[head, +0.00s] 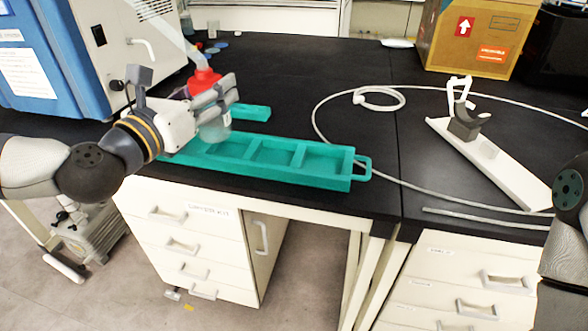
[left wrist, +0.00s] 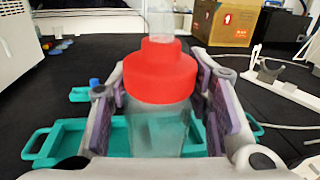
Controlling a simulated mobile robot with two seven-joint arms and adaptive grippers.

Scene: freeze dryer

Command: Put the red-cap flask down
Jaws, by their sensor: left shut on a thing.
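The red-cap flask (left wrist: 160,75) is a clear vessel with a wide red cap and a clear tube rising from its top. My left gripper (left wrist: 160,120) is shut on the flask body, with a finger on each side. In the head view the flask's red cap (head: 204,80) shows above my left gripper (head: 212,104). The flask looks upright, over the left part of a green tray (head: 350,170). I cannot tell whether its bottom touches the tray. My right arm shows at the right edge, but its gripper is out of view.
The green tray has several compartments; those on the right look empty. A smaller green piece (head: 250,112) lies behind it. A blue and white machine (head: 60,60) stands left. A white stand (head: 485,150), a long hose (head: 318,105) and a cardboard box (head: 475,35) are to the right.

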